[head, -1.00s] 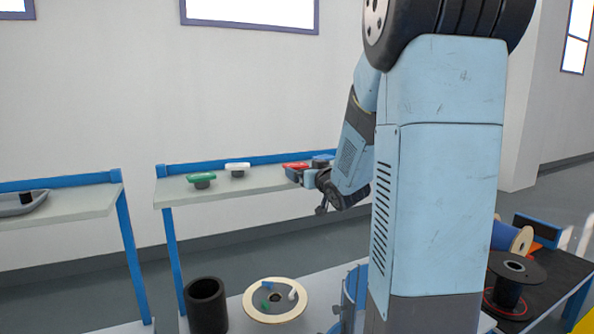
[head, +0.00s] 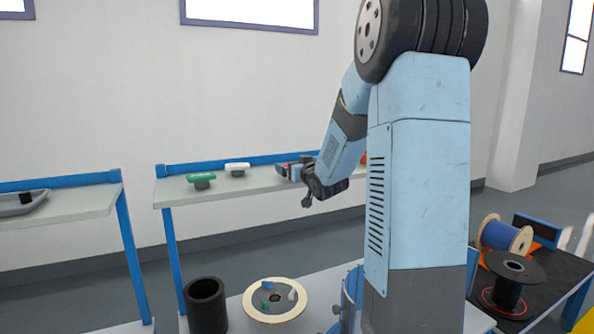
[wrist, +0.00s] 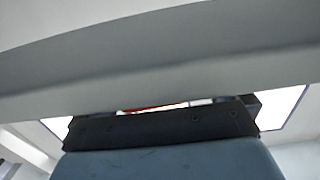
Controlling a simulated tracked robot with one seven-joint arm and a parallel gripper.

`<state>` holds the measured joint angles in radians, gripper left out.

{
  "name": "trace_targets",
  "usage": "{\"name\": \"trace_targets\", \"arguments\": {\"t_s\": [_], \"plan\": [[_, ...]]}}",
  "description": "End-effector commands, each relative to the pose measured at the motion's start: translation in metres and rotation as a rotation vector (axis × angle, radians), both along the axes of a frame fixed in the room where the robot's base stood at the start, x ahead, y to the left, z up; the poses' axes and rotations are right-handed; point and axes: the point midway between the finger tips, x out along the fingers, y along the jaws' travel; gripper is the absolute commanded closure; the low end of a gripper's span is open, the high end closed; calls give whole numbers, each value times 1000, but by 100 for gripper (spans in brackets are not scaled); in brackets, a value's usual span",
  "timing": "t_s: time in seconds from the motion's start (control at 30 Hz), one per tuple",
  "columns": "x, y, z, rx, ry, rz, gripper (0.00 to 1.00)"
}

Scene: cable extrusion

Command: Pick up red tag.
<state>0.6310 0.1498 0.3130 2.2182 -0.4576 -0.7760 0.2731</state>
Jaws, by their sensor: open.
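In the wrist view a thin red strip (wrist: 150,107) shows beyond the dark gripper body, between the fingers.
A green tag (head: 201,178) and a white tag (head: 237,167) stand left of my gripper on the same shelf. An orange thing (head: 364,158) shows behind my arm. Below are a black cylinder (head: 206,305) and a round disc (head: 251,307) with small pieces on it.

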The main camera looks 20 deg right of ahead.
Motion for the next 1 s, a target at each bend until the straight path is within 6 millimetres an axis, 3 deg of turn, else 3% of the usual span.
{"name": "trace_targets", "arguments": {"t_s": [0.07,0.5,0.8,1.0], "plan": [[0,0,0,0,0,0,2],[0,0,0,0,0,0,44],[0,-1,3,-1,-2,0,45],[0,-1,28,-2,-5,-1,45]]}}
